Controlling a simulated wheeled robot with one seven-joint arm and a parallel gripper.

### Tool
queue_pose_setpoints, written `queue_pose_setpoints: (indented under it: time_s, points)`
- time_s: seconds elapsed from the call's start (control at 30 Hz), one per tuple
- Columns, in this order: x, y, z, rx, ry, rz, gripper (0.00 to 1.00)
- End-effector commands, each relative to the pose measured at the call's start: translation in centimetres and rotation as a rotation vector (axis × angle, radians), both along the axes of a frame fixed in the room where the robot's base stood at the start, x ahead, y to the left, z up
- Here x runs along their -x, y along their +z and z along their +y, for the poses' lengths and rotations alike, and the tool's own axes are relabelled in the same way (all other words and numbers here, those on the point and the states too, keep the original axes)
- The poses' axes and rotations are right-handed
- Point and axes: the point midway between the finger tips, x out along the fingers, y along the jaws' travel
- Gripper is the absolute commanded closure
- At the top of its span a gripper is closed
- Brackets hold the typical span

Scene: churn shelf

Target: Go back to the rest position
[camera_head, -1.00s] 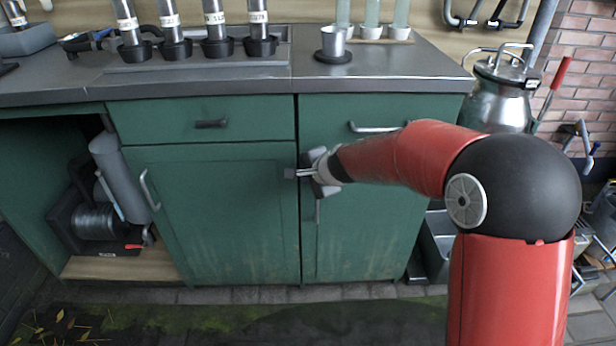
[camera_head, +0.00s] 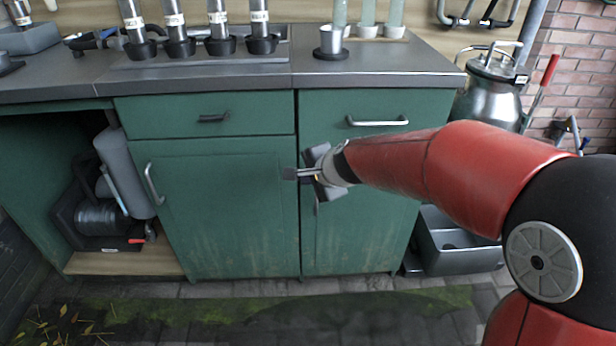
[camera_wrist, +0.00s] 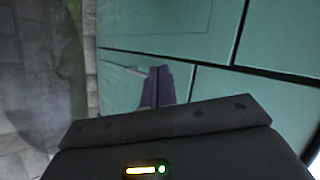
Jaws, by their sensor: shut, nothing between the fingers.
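My gripper (camera_head: 292,174) is shut and empty. In the head view it points left, in front of the gap between the two green cabinet doors. In the wrist view the shut fingers (camera_wrist: 157,86) show against the green cabinet front. The left door (camera_head: 225,215) and the right door (camera_head: 350,240) both look closed. My wrist hides part of the right door and most of its handle. Whether the fingers touch the cabinet I cannot tell.
The grey worktop (camera_head: 400,65) above carries several metal cylinders in black holders and a small metal cup (camera_head: 331,40). A milk churn (camera_head: 487,95) stands at the right, with a grey bin (camera_head: 455,245) below.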

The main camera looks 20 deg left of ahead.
Motion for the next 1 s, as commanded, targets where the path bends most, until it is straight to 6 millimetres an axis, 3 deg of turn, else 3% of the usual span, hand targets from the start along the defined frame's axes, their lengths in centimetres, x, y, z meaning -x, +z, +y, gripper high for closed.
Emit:
queue_pose_setpoints:
  time_s: [0.3, 0.43, 0.57, 0.7, 0.9, 1.0]
  points:
    - [1.2, 1.3, -0.8, 0.005, 0.003, -0.005, 1.00]
    - [2.2, 2.8, -3.6, 0.064, 0.045, -0.052, 1.00]
    - [5.0, 5.0, -9.9, 0.215, 0.137, -0.135, 1.00]
    - [9.9, 6.3, -17.9, 0.433, 0.248, -0.203, 1.00]
    - [17.8, 5.7, -27.5, 0.723, 0.377, -0.210, 1.00]
    - [21.0, 5.0, -30.5, 0.824, 0.423, -0.190, 1.00]
